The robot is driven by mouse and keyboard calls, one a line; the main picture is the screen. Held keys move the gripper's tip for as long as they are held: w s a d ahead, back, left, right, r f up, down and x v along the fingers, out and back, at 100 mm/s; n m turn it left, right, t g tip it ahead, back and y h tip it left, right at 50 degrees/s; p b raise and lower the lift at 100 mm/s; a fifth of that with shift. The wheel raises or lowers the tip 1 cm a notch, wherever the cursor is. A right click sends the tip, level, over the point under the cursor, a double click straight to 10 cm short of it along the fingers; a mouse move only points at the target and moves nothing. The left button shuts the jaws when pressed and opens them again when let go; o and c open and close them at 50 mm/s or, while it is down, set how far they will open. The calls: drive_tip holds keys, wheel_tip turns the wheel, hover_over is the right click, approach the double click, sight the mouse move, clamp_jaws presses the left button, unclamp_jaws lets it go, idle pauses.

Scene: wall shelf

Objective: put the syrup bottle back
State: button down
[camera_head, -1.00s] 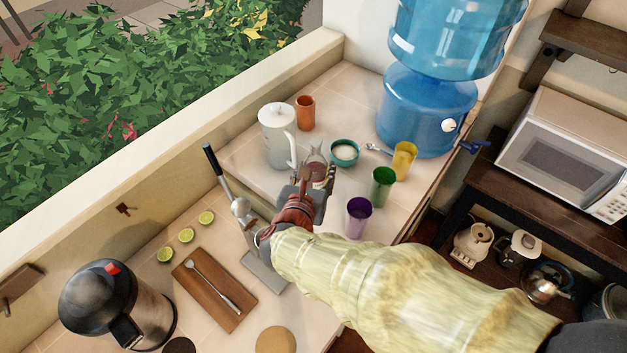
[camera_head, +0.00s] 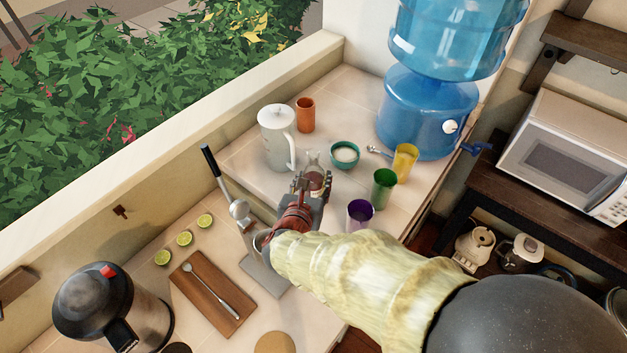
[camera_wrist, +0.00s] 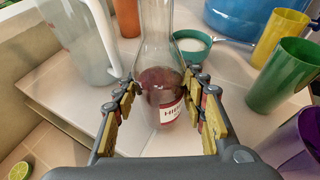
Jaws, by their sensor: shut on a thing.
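The syrup bottle (camera_head: 313,178) is clear glass with dark red liquid low inside and a white and red label. It stands upright between the fingers of my gripper (camera_head: 315,190). In the wrist view, the syrup bottle (camera_wrist: 160,85) fills the middle, with the padded fingers of my gripper (camera_wrist: 165,100) shut on it from both sides. Its top is cut off by the frame edge there. I cannot tell whether its base touches the raised tiled counter (camera_head: 345,92).
Around the bottle are a white jug (camera_head: 276,140), an orange cup (camera_head: 305,115), a teal bowl (camera_head: 345,154), and yellow (camera_head: 404,162), green (camera_head: 383,189) and purple (camera_head: 360,215) cups. A blue water dispenser (camera_head: 425,115) stands behind. A lever press (camera_head: 238,208) is left of my gripper.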

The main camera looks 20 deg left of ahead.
drive_tip(key=shift+f, duration=0.1)
drive_tip(key=c, duration=1.1)
unclamp_jaws()
drive_tip(key=shift+o, duration=0.2)
drive_tip(key=shift+r, duration=0.2)
drive_tip(key=shift+s+r, duration=0.15)
drive_tip(key=shift+s, duration=0.2)
drive_tip(key=p+v, duration=0.1)
drive_tip(key=v, duration=1)
drive_tip(key=shift+p, duration=0.4)
drive_tip(key=shift+s, duration=0.1)
